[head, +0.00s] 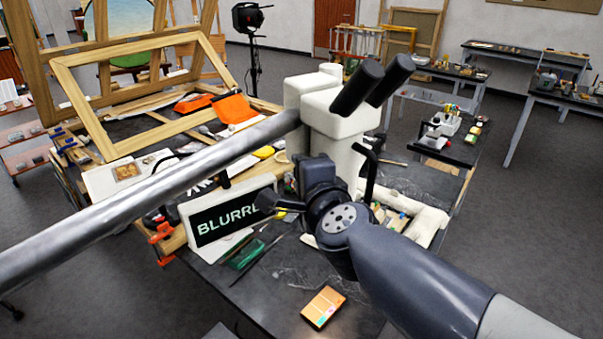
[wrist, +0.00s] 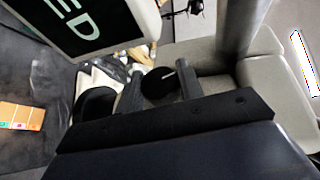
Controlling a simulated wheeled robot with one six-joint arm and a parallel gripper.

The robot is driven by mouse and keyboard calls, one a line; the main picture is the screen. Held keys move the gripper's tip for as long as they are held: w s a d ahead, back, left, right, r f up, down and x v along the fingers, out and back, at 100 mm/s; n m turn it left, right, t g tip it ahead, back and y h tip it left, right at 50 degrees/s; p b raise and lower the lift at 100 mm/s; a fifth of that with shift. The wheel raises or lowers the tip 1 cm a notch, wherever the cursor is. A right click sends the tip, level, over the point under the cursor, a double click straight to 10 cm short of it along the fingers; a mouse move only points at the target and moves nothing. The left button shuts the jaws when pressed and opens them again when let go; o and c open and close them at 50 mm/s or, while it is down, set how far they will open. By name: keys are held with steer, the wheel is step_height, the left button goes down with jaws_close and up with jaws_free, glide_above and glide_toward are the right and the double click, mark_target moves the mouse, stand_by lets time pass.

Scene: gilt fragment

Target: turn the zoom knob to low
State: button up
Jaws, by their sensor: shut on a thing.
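The zoom knob (wrist: 158,86) is a round black knob with a white pointer line, seen in the wrist view. My gripper (wrist: 157,88) has one finger on each side of the knob and is shut on it. The pointer line runs toward the upper right in that view. The knob's scale marks cannot be read. In the head view the white microscope (head: 335,115) with two black eyepieces stands on the dark table, and my gripper (head: 318,178) is against its near side. The fingertips and knob are hidden there.
A sign (head: 228,215) reading "BLURRE", partly covered, stands left of my gripper. An orange card (head: 323,307) lies on the table's near edge. A grey metal bar (head: 150,200) crosses the view at left. A wooden frame (head: 140,95) stands behind.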

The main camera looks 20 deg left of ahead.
steer(key=o, duration=1)
steer(key=shift+v, duration=5.35)
